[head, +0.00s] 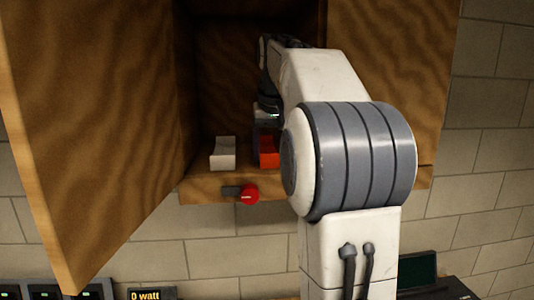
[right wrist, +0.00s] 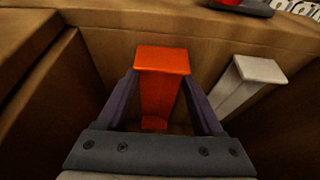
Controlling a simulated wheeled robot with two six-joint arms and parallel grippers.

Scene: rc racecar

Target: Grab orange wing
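The orange wing (right wrist: 162,62) stands in the wooden cabinet, with its flat end toward the camera in the right wrist view. In the head view the orange wing (head: 269,152) is on the cabinet's shelf, beside a white wing. My right gripper (right wrist: 160,92) has one finger on each side of the orange wing. Narrow gaps show between the fingers and the wing's body, so the gripper looks open around it. In the head view my right gripper (head: 266,118) is at the wing, partly hidden by my arm. My left gripper is not in view.
The white wing (head: 222,153) stands just left of the orange one; it also shows in the right wrist view (right wrist: 258,70). A red knob (head: 250,194) is on the shelf's front edge. An open cabinet door (head: 95,120) stands at the left, and another panel (head: 385,60) at the right.

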